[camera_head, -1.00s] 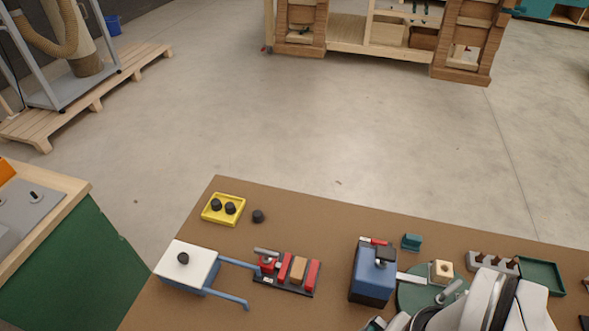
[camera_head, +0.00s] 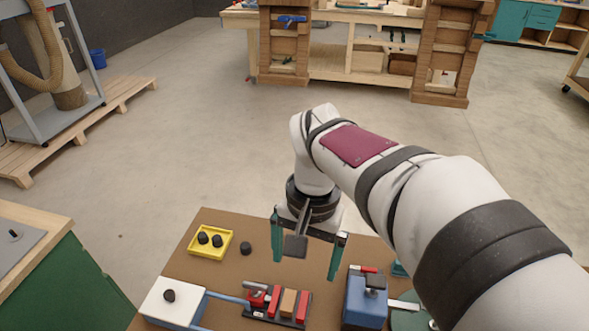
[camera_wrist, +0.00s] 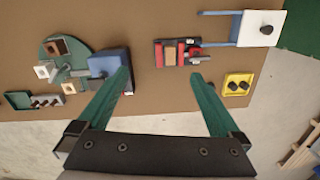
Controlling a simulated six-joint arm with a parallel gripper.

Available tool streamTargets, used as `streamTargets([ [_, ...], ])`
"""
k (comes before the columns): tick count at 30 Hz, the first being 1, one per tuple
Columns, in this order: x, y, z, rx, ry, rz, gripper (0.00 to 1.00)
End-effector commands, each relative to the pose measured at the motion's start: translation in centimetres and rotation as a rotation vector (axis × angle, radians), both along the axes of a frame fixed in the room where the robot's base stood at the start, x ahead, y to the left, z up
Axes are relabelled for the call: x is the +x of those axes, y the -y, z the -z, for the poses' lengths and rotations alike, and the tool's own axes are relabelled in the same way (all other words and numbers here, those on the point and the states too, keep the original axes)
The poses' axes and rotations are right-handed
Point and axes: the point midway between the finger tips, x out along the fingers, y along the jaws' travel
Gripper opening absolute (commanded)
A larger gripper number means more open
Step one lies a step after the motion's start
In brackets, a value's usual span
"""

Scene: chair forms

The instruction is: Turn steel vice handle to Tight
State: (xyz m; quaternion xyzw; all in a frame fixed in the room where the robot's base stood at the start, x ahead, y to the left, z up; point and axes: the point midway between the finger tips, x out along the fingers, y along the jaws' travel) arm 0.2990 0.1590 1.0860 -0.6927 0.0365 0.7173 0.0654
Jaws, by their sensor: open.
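The vice (camera_head: 288,302) has red jaws around a tan wooden block on a dark base, near the front middle of the table. Its steel handle (camera_head: 259,286) lies across the red end at the left. The vice also shows in the wrist view (camera_wrist: 171,55), with the handle (camera_wrist: 198,58) at its right end. No Tight marking is legible. My gripper (camera_head: 306,268) points down with its two teal fingers wide apart and empty. It is above the table, apart from the vice. In the wrist view my gripper (camera_wrist: 160,78) has the vice beyond the fingertips.
A blue box with a dark knob (camera_head: 365,299) stands right of the vice. A white-topped box (camera_head: 172,300) with blue bars is at left. A yellow tray (camera_head: 210,243) holds dark knobs behind, beside a loose dark knob (camera_head: 246,248). My arm hides the table's right side.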

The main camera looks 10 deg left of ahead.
Motion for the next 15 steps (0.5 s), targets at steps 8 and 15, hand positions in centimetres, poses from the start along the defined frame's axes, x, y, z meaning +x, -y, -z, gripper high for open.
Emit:
streamTargets([
  [8,4.0,-11.7,3.5,-0.042,0.033,-0.163,1.0],
  [15,4.0,-11.6,9.2,-0.045,0.03,-0.163,1.0],
])
